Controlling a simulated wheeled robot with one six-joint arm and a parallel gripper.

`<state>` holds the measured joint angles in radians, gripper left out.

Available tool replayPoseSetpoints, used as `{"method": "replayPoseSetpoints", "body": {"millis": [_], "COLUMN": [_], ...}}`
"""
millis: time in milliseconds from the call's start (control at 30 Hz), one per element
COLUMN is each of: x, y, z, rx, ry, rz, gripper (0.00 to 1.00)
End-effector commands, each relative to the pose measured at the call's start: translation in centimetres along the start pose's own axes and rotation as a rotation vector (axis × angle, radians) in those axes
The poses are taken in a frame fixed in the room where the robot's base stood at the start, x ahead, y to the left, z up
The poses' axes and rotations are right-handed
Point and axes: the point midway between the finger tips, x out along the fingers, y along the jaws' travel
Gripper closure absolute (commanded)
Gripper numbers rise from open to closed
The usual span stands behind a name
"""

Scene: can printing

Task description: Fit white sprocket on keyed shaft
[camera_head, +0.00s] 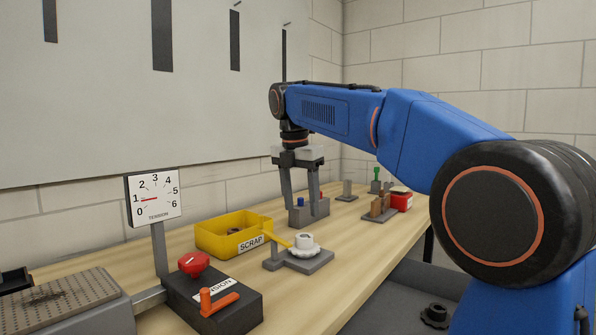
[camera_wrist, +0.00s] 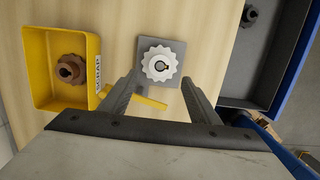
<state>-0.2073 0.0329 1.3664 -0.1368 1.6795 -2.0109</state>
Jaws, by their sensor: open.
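The white sprocket (camera_head: 304,243) lies flat on a grey plate (camera_head: 318,262) on the bench, with a raised hub on top. In the wrist view the sprocket (camera_wrist: 150,69) shows a dark keyed bore, and it sits on the square grey plate (camera_wrist: 176,46). I cannot tell clearly whether a shaft stands in the bore. A yellow lever (camera_head: 278,240) reaches the sprocket's side of the plate. My gripper (camera_head: 305,212) is open and empty, pointing down above the bench. In the wrist view its fingers (camera_wrist: 159,82) show on either side below the sprocket, apart from it.
The yellow SCRAP bin (camera_head: 216,239) holds a brown sprocket (camera_wrist: 71,69). A tension gauge (camera_head: 155,199) reads about 1. A red knob (camera_head: 194,263) and orange lever (camera_head: 219,303) top a dark box. A black sprocket (camera_head: 434,315) lies in a dark grey tray. Small fixtures stand behind.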

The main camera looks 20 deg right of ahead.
Motion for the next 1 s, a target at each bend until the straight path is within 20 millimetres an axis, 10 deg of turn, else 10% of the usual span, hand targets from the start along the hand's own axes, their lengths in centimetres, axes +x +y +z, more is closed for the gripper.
{"method": "replayPoseSetpoints", "body": {"millis": [433,1000], "x": [-7.7,-8.9], "y": [0.1,0.0], "z": [0.0,0.0], "rx": [0.0,0.0], "ry": [-0.001,0.0], "rz": [0.002,0.001], "gripper": [0.44,0.44]}}
